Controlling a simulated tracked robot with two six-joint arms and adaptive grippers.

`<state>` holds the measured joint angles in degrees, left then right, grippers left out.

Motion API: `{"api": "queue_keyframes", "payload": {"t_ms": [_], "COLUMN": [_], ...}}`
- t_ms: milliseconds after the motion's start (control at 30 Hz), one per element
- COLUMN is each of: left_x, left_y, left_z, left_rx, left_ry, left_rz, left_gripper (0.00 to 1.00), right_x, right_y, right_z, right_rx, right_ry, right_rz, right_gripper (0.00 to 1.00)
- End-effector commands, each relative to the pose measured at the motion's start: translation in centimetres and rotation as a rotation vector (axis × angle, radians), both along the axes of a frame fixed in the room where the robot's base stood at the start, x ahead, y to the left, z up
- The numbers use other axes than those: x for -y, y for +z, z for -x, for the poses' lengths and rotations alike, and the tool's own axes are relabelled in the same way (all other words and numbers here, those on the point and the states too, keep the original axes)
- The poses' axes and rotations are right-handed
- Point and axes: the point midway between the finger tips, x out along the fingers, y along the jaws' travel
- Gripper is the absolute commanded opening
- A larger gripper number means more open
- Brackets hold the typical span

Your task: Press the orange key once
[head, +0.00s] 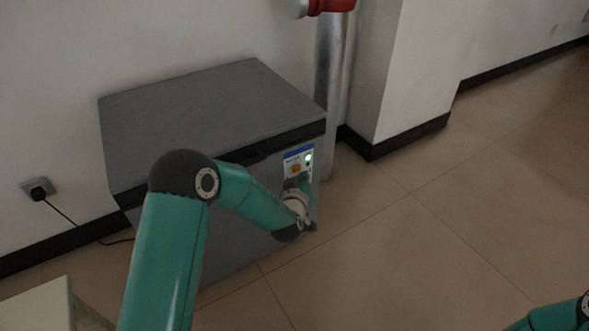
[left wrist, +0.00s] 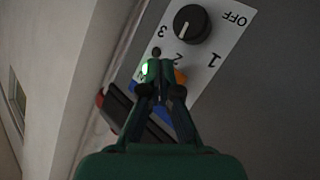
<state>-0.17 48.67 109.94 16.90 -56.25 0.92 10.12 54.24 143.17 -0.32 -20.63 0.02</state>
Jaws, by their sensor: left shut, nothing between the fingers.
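The orange key (head: 296,168) sits on the control panel (head: 291,156) on the front of a grey chest unit, beside a lit green lamp (head: 309,158). My left gripper (head: 304,180) is at the panel, just below the key in the head view. In the left wrist view the gripper (left wrist: 155,66) is shut and empty, its fingertips between the green lamp (left wrist: 145,69) and the orange key (left wrist: 181,77). The fingers hide part of the key. I cannot tell whether they touch it. My right gripper is out of view.
A black dial (left wrist: 192,23) marked OFF, 1, 2, 3 is on the same panel. The grey chest unit (head: 215,95) stands against the wall. A metal pipe (head: 332,90) rises behind it. A plugged cable (head: 62,211) hangs at left. The floor at right is clear.

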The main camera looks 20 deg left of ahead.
Motion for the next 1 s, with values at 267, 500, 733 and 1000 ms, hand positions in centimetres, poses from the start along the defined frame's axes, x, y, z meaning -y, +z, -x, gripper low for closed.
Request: {"api": "queue_keyframes", "payload": {"t_ms": [267, 500, 733, 1000], "left_x": [-0.01, -0.46, -0.74, -0.75], "left_y": [0.0, 0.02, 0.16, 0.15], "left_z": [0.0, -0.22, -0.38, -0.4], "left_rx": [0.0, 0.001, 0.0, 0.0], "left_ry": [0.0, 0.002, 0.0, 0.001], "left_rz": [0.0, 0.0, 0.0, 0.0], "left_gripper": [0.0, 0.0, 0.0, 0.0], "right_x": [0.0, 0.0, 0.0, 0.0], "right_y": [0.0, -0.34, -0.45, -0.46], "right_z": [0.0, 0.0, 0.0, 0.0], "right_rx": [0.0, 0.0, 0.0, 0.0], "right_ry": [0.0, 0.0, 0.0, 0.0], "right_rz": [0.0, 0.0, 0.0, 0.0], "right_gripper": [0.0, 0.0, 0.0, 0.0]}}
